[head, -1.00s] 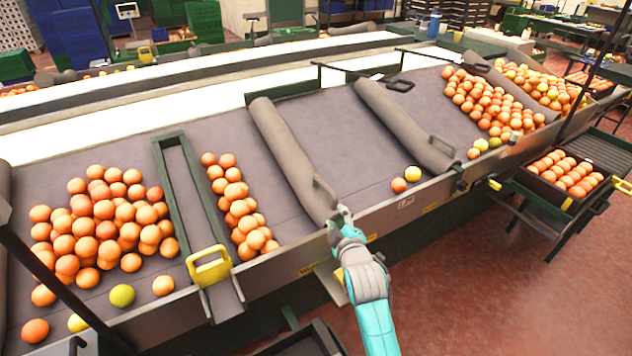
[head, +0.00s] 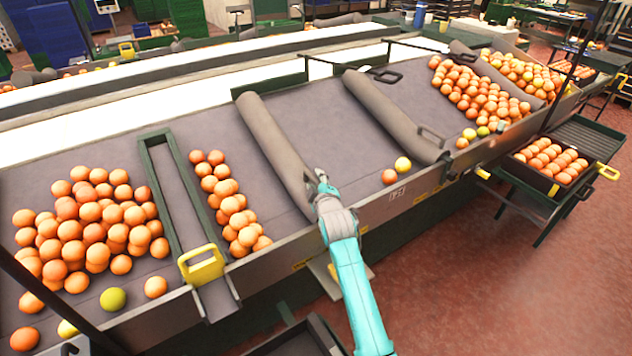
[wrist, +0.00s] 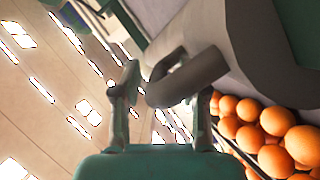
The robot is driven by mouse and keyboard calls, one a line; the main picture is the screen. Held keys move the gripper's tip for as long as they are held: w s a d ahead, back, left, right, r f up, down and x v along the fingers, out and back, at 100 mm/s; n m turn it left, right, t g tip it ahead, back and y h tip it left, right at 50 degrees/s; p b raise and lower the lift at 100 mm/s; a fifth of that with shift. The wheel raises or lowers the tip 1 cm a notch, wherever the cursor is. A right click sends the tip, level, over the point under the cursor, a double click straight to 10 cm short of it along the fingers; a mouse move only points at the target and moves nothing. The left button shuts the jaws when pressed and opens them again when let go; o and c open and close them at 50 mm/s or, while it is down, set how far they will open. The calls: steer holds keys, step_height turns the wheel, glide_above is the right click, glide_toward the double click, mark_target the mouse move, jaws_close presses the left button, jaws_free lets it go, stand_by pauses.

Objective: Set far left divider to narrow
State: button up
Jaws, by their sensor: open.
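My gripper (head: 321,182) is at the lower end of a grey padded divider (head: 272,145), the one just right of the narrow lane of oranges. In the wrist view, my gripper (wrist: 163,98) is open. The divider's grey bent handle (wrist: 185,80) reaches between its two fingers, and I cannot tell whether they touch it. In the head view my gripper hides most of this handle. Another padded divider (head: 392,112) with a handle lies farther right. A green-framed channel (head: 172,185) with a yellow handle (head: 201,264) stands to the left.
Oranges (head: 90,225) are heaped left of the channel, and a narrow column of oranges (head: 228,200) lies right of it. Two fruits (head: 396,170) lie near the front edge. The sloping bed (head: 345,150) between the two padded dividers is mostly clear.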

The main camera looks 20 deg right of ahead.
steer(key=shift+w, duration=0.3)
jaws_close()
steer(key=w+d, duration=0.3)
steer(key=d, duration=0.8)
steer(key=shift+w, duration=0.2)
jaws_free()
steer(key=shift+d, duration=0.1)
steer(key=v, duration=1.2)
